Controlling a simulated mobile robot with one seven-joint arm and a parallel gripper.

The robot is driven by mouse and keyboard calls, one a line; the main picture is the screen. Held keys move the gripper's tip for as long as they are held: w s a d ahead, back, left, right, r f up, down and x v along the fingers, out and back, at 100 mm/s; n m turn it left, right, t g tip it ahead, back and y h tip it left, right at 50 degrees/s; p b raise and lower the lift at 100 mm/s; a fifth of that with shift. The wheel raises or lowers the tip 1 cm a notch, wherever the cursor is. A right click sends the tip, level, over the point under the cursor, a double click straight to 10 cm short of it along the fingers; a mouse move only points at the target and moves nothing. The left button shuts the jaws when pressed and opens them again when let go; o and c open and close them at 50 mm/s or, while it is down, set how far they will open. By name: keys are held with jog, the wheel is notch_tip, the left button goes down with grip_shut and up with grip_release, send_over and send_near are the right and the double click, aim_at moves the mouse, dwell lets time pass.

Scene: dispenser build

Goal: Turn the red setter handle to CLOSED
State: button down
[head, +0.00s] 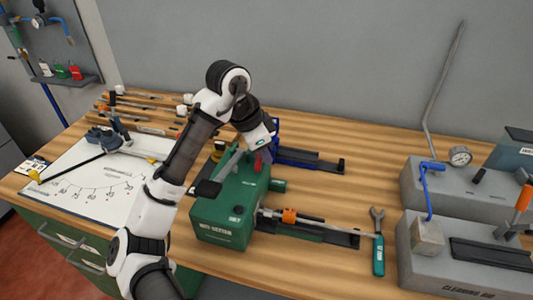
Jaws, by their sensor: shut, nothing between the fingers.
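The green setter box (224,214) stands on the wooden bench in the middle of the head view, with white lettering on its front. A small red part (259,162), which looks like the red setter handle, shows at the top of the box. Most of it is hidden, and I cannot read its setting or any CLOSED mark. My gripper (264,146) points down over the top of the box, right by the red part. It is shut and empty. Its fingertips are small and partly hidden, so I cannot tell whether they touch the handle.
A grey bar with a black end (208,188) slants over the box's left side. A rod with an orange collar (289,215) extends right from the box towards a wrench (378,242). Grey fixtures (455,195) fill the right. A white angle board (95,182) lies left.

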jog(key=shift+w+a, duration=0.1)
jog(key=shift+w, duration=0.35)
jog(key=shift+a, duration=0.1)
jog(key=shift+w+a+r, duration=0.1)
jog(key=shift+a+r, duration=0.05)
jog(key=shift+r, duration=0.4)
jog(key=b+v, duration=0.1)
jog(key=v, duration=1.1)
jog(key=shift+s+r+b, duration=0.3)
jog(key=shift+s, duration=0.05)
